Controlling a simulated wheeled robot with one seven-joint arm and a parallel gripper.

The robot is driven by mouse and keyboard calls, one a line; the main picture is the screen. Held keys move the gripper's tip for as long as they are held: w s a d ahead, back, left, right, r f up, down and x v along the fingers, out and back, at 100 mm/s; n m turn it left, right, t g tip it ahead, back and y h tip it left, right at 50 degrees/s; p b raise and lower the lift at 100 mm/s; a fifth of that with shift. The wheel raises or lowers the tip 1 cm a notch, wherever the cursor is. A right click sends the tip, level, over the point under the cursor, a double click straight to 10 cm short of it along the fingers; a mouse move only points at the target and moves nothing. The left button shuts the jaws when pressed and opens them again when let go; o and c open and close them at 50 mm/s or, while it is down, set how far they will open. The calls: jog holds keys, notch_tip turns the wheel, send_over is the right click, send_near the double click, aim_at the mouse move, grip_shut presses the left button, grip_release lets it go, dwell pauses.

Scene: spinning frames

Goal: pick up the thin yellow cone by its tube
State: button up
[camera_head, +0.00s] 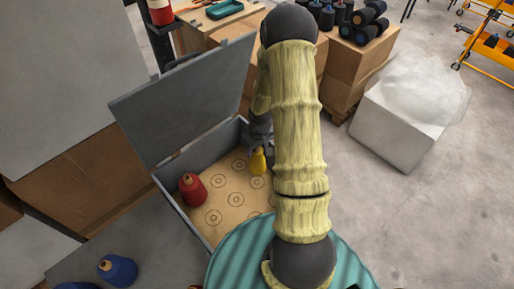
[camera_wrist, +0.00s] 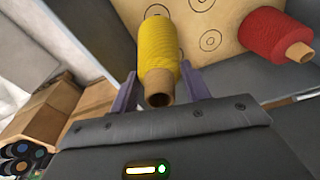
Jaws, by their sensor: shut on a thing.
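The thin yellow cone (camera_head: 258,162) is inside the open grey box, near its right wall, in the head view. In the wrist view the yellow cone (camera_wrist: 158,45) lies between my two fingers, with its brown tube end (camera_wrist: 158,87) toward my palm. My gripper (camera_wrist: 156,90) is shut on the cone at its tube end. In the head view my gripper (camera_head: 258,138) is partly hidden behind my arm. I cannot tell whether the cone's base touches the box floor.
A red cone (camera_head: 193,189) stands in the same box (camera_head: 215,228), whose floor has printed circles. The raised lid (camera_head: 185,100) stands at the left. A blue cone (camera_head: 117,270) is outside at the lower left. Dark cones (camera_head: 370,22) sit on cartons behind.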

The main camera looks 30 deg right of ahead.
jog(key=shift+r, duration=0.1)
notch_tip(320, 180, up, 11)
jog(key=p, duration=0.9)
jog(key=shift+w, duration=0.1)
dwell(0.3)
